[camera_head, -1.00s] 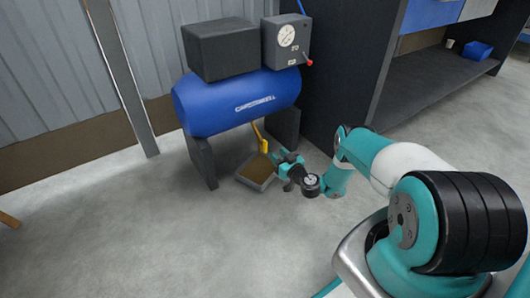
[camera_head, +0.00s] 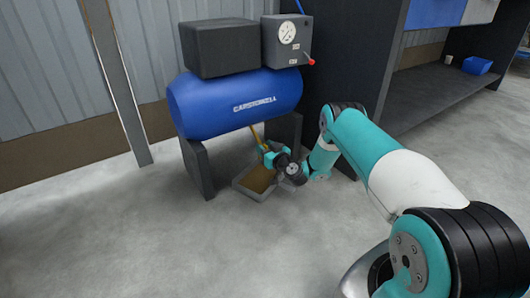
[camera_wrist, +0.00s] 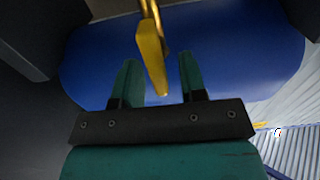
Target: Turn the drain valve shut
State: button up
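The drain valve's yellow lever (camera_wrist: 151,56) hangs on a brass pipe (camera_wrist: 149,9) below the blue compressor tank (camera_head: 234,102). In the wrist view the lever lies between the two fingers of my gripper (camera_wrist: 159,82), with gaps on both sides. The fingers are apart and do not appear to touch it. In the head view my gripper (camera_head: 265,151) is under the tank, by the pipe, and hides most of the lever. The tank also fills the background of the wrist view (camera_wrist: 95,65).
A shallow tray (camera_head: 250,191) with a brown inside sits on the floor below my gripper. The tank's dark legs (camera_head: 199,168) stand on either side. A gauge box (camera_head: 287,42) with a red knob tops the tank. A dark cabinet stands to the right. The floor in front is clear.

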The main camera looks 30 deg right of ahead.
grip_shut()
jog(key=shift+m, duration=0.3)
jog(key=shift+d+f+m, duration=0.3)
jog(key=shift+f+m, duration=0.05)
jog(key=shift+m, duration=2.5)
jog(key=shift+d+f+m, duration=0.3)
jog(key=shift+m, duration=2.6)
jog(key=shift+d+f+m, duration=0.3)
jog(key=shift+f+m, duration=0.05)
jog(key=shift+m, duration=2.5)
